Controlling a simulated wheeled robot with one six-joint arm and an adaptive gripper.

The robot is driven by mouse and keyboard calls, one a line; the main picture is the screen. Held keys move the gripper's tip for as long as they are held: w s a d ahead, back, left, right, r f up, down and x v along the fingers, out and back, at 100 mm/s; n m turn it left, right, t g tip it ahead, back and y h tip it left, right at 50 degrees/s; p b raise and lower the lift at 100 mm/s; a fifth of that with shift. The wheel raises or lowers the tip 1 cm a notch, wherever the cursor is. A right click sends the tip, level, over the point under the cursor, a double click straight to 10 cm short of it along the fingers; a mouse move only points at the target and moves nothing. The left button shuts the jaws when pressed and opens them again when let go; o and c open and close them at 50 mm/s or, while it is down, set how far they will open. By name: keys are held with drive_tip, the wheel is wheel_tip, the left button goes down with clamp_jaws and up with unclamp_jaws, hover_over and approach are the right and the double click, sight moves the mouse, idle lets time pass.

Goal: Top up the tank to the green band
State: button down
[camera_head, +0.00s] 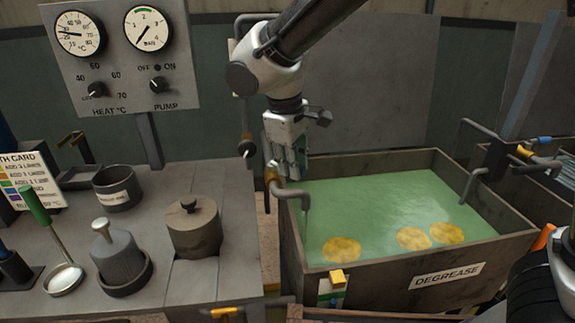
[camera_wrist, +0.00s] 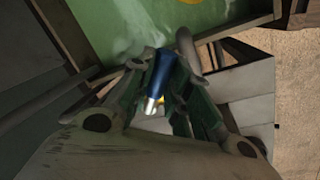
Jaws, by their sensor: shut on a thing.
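The tank (camera_head: 410,285) labelled DEGREASE stands right of centre, holding green liquid with several yellow patches. A spout pipe (camera_head: 305,192) curves over its left rim, with a faint pale streak below. In the wrist view pale streaks mark the liquid (camera_wrist: 135,30) beside the pipe (camera_wrist: 187,48). My gripper (camera_head: 287,165) is at the tank's left back corner, shut on a blue handle (camera_wrist: 162,72) with a silver end. Its fingers hide that handle in the head view. A small plate (camera_head: 331,290) with green and blue marks and a yellow block is on the tank's front; its reading is too small to tell.
A bench (camera_head: 180,285) at left carries a lidded pot (camera_head: 193,228), a grey plunger can (camera_head: 118,255), a dark cup (camera_head: 117,188) and a green-handled tool (camera_head: 37,207). A gauge panel (camera_head: 120,75) stands behind. Another pipe with blue and orange handles (camera_head: 545,150) is at right.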

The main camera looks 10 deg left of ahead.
drive_tip(key=shift+w+d+n+y, duration=0.1)
drive_tip(key=shift+w+n+y, duration=0.15)
drive_tip(key=shift+w+n, duration=0.75)
drive_tip(key=shift+w+d+n+y, duration=0.15)
drive_tip(key=shift+w+n+y, duration=0.2)
drive_tip(key=shift+n, duration=1.3)
drive_tip(key=shift+w+d+n+y, duration=0.15)
drive_tip(key=shift+w+n, duration=0.5)
drive_tip(key=shift+n, duration=0.7)
drive_tip(key=shift+a+r, duration=0.1)
drive_tip(key=c, duration=1.3)
unclamp_jaws()
drive_tip(key=r, duration=0.4)
drive_tip(key=s+r, duration=0.1)
drive_tip(key=r, duration=0.2)
drive_tip(key=s+r, duration=0.1)
drive_tip(key=r, duration=0.3)
drive_tip(key=shift+s+d+r, duration=0.1)
drive_tip(key=shift+d+r, duration=0.25)
